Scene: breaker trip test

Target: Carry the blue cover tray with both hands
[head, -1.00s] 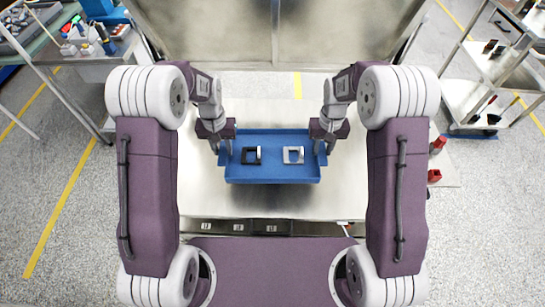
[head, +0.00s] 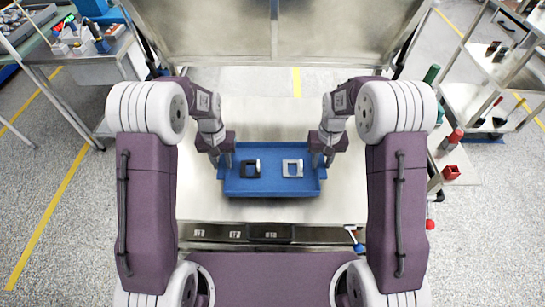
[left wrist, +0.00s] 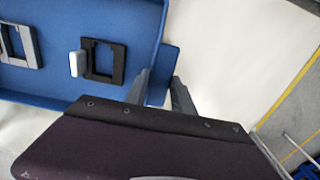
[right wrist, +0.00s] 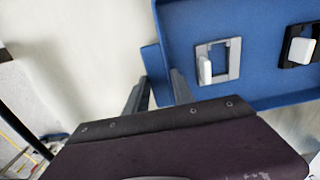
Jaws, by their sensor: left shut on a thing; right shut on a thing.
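The blue tray (head: 271,187) is in front of me in the head view, over a pale work surface, and looks level. It carries a black square frame (head: 246,169) with a white lever on the left and a grey frame (head: 292,176) with a white lever on the right. My left gripper (head: 223,163) is shut on the tray's left side tab, which shows between its fingers in the left wrist view (left wrist: 160,86). My right gripper (head: 320,162) is shut on the right tab, seen in the right wrist view (right wrist: 152,88). I cannot tell the gap below the tray.
The pale work surface (head: 270,112) is clear around the tray. A metal panel (head: 220,30) stands behind it. A side bench with tools (head: 95,45) is at the left. Red items (head: 451,172) sit on a ledge at right, near a shelf cart (head: 495,75).

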